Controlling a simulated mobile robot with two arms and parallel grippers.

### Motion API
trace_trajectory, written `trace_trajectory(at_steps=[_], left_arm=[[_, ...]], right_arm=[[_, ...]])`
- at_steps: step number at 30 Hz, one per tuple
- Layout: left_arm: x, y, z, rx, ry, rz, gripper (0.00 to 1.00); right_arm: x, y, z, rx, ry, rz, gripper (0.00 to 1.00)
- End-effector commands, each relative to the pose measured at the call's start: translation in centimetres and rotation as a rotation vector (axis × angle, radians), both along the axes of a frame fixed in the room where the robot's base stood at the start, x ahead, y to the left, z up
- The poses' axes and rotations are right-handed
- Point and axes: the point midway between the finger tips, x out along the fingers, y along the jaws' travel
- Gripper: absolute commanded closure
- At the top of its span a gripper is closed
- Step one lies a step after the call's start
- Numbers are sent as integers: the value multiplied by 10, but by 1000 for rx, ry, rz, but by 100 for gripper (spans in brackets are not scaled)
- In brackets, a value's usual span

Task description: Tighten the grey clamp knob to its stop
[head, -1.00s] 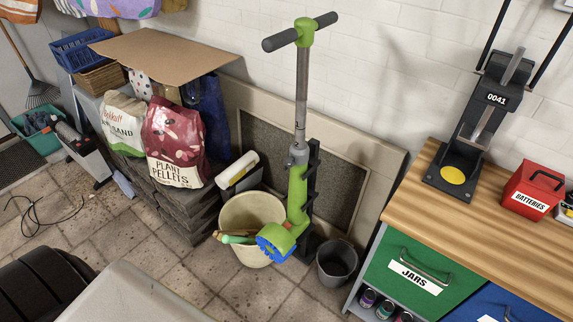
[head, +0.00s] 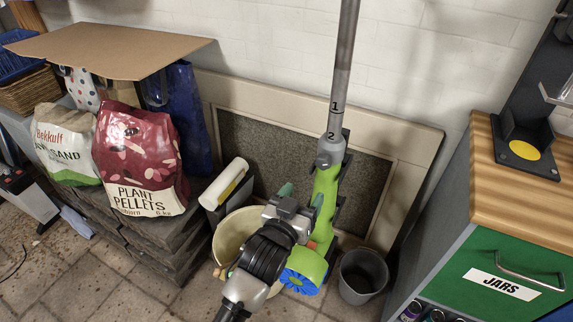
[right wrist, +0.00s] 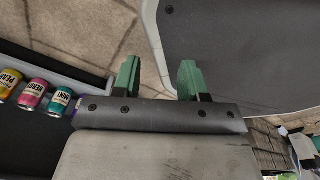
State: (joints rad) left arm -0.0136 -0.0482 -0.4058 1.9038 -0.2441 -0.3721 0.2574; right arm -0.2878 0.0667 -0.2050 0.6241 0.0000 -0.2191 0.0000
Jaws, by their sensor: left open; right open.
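A green and grey pole tool stands upright against the wall. Its grey tube (head: 341,75) carries the marks 1 and 2. The grey clamp knob (head: 330,151) sits where the tube meets the green lower body (head: 326,185). A blue ribbed disc (head: 302,281) is at its foot. My left gripper (head: 302,196) is open, in front of the green body and a little below and left of the clamp; contact cannot be told. It hides part of the body. My right gripper (right wrist: 160,80) is open and empty in the right wrist view, away from the tool.
A cream bucket (head: 232,238) stands behind my left arm, and a dark grey bucket (head: 362,275) right of the tool's foot. Bags of plant pellets (head: 140,160) and sand (head: 64,145) sit on a stack at left. A workbench (head: 490,195) with a green drawer (head: 500,262) stands at right.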

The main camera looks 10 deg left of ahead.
Motion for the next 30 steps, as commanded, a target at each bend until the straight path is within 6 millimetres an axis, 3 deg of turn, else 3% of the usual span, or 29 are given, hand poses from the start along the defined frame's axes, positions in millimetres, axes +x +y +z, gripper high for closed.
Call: trace_trajectory(at_steps=[5,11,21,30], left_arm=[[9,-4,13,-13,-29,0,35],[42,-15,12,-11,-28,-1,35],[93,-32,11,-12,-26,-2,35],[102,-35,11,-11,-24,-1,35]], right_arm=[[-8,-10,-3,-12,11,-1,57],[-20,-18,-4,-24,31,-3,57],[-12,-17,-7,-22,18,-2,57],[-10,-7,-7,-8,15,-2,57]])
